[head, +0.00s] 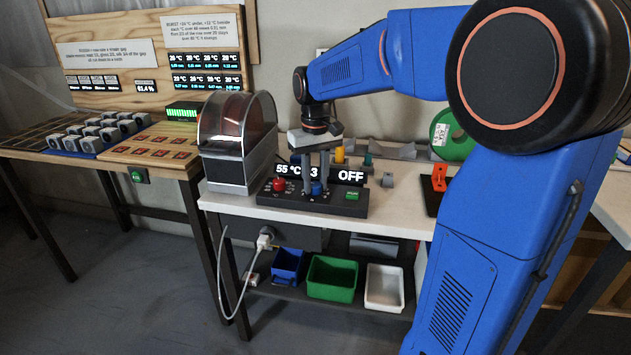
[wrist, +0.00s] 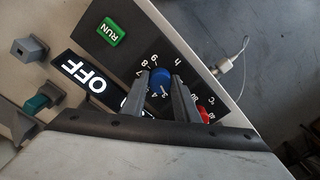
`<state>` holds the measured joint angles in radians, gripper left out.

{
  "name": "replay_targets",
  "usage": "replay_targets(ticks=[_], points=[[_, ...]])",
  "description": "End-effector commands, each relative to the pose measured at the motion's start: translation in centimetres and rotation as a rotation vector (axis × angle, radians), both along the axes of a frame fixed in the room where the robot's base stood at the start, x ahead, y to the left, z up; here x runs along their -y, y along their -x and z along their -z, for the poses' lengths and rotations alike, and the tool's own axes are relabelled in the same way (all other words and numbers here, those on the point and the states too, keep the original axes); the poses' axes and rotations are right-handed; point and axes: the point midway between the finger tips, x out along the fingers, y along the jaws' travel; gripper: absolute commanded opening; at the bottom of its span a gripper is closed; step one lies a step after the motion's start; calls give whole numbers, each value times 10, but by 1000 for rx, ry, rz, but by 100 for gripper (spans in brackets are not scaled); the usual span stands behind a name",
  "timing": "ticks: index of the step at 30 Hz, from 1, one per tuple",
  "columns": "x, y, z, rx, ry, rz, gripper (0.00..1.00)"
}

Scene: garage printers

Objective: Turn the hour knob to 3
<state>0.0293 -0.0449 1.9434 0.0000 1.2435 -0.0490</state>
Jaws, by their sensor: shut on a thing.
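The hour knob (head: 316,189) is blue, on the sloped face of a dark control panel (head: 290,198); in the wrist view the knob (wrist: 160,86) has white numbers and an "h" around it. My gripper (head: 315,183) points down with its two fingers shut on the knob, one finger on each side; the wrist view shows the gripper (wrist: 163,82) the same way. The panel display (head: 350,176) reads "55 °C", "3" and "OFF", partly hidden by the fingers. The knob's pointer is hard to make out.
A red knob (head: 279,184) sits left of the hour knob and a green RUN button (head: 351,196) right. A clear-hooded machine (head: 236,140) stands behind left. A green spool (head: 452,135) and small blocks stand to the right. Bins sit on the shelf below.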

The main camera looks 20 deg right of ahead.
Motion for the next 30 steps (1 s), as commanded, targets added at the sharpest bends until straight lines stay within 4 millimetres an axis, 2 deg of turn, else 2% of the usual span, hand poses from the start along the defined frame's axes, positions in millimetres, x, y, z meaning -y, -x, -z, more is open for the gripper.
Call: replay_targets(ticks=[12, 28, 29, 30], points=[[0, -1, -1, 2, 0, 170, 5], [0, -1, -1, 3, 0, 190, 5], [0, -1, -1, 2, 0, 190, 35], [0, -1, -1, 2, 0, 190, 44]])
